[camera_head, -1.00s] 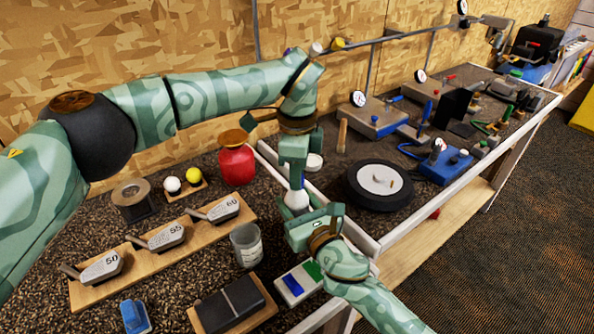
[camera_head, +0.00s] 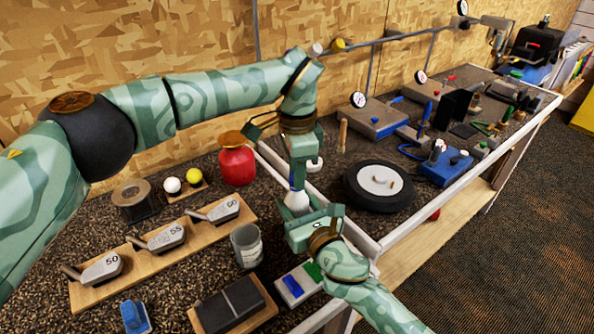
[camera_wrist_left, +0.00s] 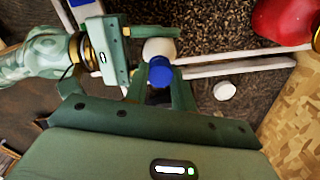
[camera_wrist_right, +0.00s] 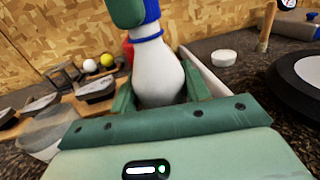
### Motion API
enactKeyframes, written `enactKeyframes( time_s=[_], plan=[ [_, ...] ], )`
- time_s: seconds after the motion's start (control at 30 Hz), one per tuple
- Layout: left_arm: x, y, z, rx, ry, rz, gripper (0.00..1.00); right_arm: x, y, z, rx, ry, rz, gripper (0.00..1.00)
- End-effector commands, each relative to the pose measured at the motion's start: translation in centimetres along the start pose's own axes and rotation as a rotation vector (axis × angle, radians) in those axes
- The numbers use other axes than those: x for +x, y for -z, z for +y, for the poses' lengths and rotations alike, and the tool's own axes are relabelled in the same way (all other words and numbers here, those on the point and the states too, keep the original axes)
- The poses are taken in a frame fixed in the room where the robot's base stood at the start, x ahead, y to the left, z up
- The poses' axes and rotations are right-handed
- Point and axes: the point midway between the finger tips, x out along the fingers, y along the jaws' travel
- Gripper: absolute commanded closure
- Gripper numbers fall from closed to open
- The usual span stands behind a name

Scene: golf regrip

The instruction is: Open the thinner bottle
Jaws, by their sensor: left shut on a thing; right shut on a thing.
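The thinner bottle (camera_head: 296,201) is white, with a blue cap (camera_wrist_left: 160,72) on top in the left wrist view. My left gripper (camera_head: 298,180) points down from above and is shut on the blue cap. In the right wrist view a blue ring circles the neck below the left fingers. I cannot tell whether the cap has parted from the neck. The wider red bottle (camera_head: 237,164) stands at the back of the bench.
A white lid (camera_wrist_right: 224,58) lies behind the bottle. A clear cup (camera_head: 246,246), a wooden rack of club heads (camera_head: 165,240) and a dark block (camera_head: 232,303) are to the left. A black wheel (camera_head: 379,186) lies to the right. A white rail (camera_head: 352,227) edges the bench.

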Motion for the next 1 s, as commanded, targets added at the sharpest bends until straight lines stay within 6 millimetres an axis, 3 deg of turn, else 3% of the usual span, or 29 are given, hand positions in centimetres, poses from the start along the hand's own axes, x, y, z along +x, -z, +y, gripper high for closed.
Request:
enactKeyframes(
  time_s=[1.0],
  plan=[
    [-2.9, 0.0, -0.1, 0.000, 0.002, 0.001, 1.00, 0.0, 0.1, 0.0, 0.000, 0.001, 0.002, 1.00]
  ],
)
